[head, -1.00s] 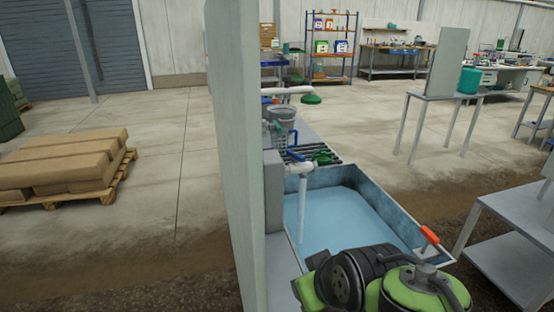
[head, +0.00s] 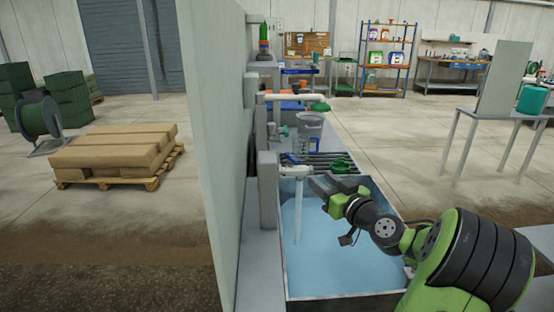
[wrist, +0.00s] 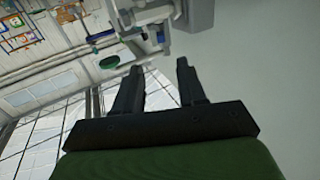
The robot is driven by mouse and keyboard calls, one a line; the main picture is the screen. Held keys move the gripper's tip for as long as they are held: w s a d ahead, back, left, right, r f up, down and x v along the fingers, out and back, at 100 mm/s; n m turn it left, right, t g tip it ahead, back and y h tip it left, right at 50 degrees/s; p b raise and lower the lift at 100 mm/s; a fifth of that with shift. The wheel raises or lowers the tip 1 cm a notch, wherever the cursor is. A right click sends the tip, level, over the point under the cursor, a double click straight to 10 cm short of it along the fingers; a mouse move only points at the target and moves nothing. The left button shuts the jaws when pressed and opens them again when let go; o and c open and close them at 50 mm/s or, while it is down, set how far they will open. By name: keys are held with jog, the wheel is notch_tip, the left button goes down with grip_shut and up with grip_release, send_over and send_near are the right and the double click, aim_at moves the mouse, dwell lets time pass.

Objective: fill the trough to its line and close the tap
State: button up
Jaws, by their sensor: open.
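The trough (head: 290,286) is a grey open tank holding blue water (head: 325,262). The white tap (head: 287,171) stands over its far left part, and a pale stream (head: 298,215) runs from the spout into the water. I cannot make out the fill line or the tap's handle clearly. My gripper (head: 326,184) is over the far end of the trough, just right of the tap and apart from it. In the wrist view, my gripper (wrist: 160,70) has its two dark fingers apart with nothing between them. Pale pipework shows beyond the fingertips.
A tall pale panel (head: 222,150) walls off the trough's left side. Behind the tap are a grey bucket (head: 309,127), a dark rack (head: 325,160) and a green item (head: 342,166). A grey table (head: 470,112) stands back right. Open floor lies between.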

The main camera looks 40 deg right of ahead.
aim_at(290, 159)
jog(key=w, duration=0.5)
jog(key=w+d+p, duration=0.1)
jog(key=w, duration=0.4)
jog(key=w+d, duration=0.1)
jog(key=w, duration=0.4)
jog(key=shift+w+d, duration=0.15)
jog(key=shift+d, duration=0.05)
grip_shut()
jog(key=shift+a+f+m+g+h+b, duration=0.15)
jog(key=shift+a+m+g+h+b, duration=0.15)
jog(key=shift+m+h+b, duration=0.55)
jog(key=m+g+h, duration=0.1)
jog(key=h, duration=0.2)
jog(key=shift+w+m, duration=0.1)
jog(key=shift+m, duration=0.25)
jog(key=shift+d+m+g+h, duration=0.15)
jog(key=shift+m+g+h, duration=0.6)
jog(key=shift+h, duration=0.5)
jog(key=shift+d+m, duration=0.1)
jog(key=shift+m, duration=0.15)
